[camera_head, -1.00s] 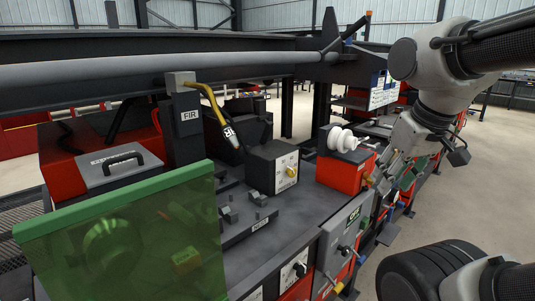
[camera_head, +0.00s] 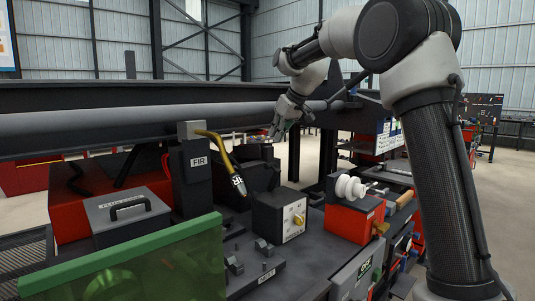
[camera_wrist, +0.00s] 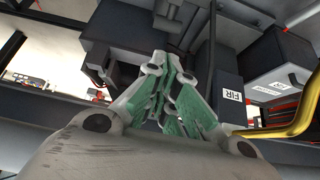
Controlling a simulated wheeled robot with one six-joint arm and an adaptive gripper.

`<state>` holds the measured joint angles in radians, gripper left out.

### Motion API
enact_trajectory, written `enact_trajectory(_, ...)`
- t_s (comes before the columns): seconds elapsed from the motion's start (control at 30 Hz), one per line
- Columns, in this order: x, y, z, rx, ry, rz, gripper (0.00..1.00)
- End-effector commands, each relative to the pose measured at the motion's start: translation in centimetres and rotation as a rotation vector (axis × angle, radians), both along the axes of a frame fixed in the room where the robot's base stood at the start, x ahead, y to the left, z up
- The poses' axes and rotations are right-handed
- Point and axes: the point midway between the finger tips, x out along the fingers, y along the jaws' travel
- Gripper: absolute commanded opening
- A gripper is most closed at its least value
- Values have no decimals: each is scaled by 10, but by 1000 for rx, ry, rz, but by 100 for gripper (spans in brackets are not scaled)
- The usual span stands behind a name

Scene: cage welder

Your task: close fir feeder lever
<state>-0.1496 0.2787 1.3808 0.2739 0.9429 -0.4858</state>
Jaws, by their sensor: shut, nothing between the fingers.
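The FIR-labelled dark block (camera_head: 197,160) stands at the back of the bench, and it also shows right of my gripper in the wrist view (camera_wrist: 228,80). My gripper (camera_head: 277,134) is raised behind and right of that block, near the long beam. In the wrist view my gripper (camera_wrist: 163,62) has its green-padded fingers together and empty. I cannot make out the feeder lever for certain in either view. My gripper appears apart from these parts.
A yellow-necked torch (camera_head: 225,160) hangs beside the FIR block; its yellow tube (camera_wrist: 290,120) crosses the wrist view's right. A long grey beam (camera_head: 100,120) runs behind the bench. A green screen (camera_head: 130,262), a dial box (camera_head: 280,215) and a red spool unit (camera_head: 352,222) occupy the bench.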

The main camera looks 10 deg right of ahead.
Motion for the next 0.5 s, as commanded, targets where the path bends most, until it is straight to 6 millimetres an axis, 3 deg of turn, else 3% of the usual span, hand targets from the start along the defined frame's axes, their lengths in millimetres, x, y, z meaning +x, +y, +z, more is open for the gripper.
enact_trajectory(0.17, 7, 4, -16, -10, 1, 15, 0)
enact_trajectory(0.5, 35, 22, -67, -11, 2, 12, 0)
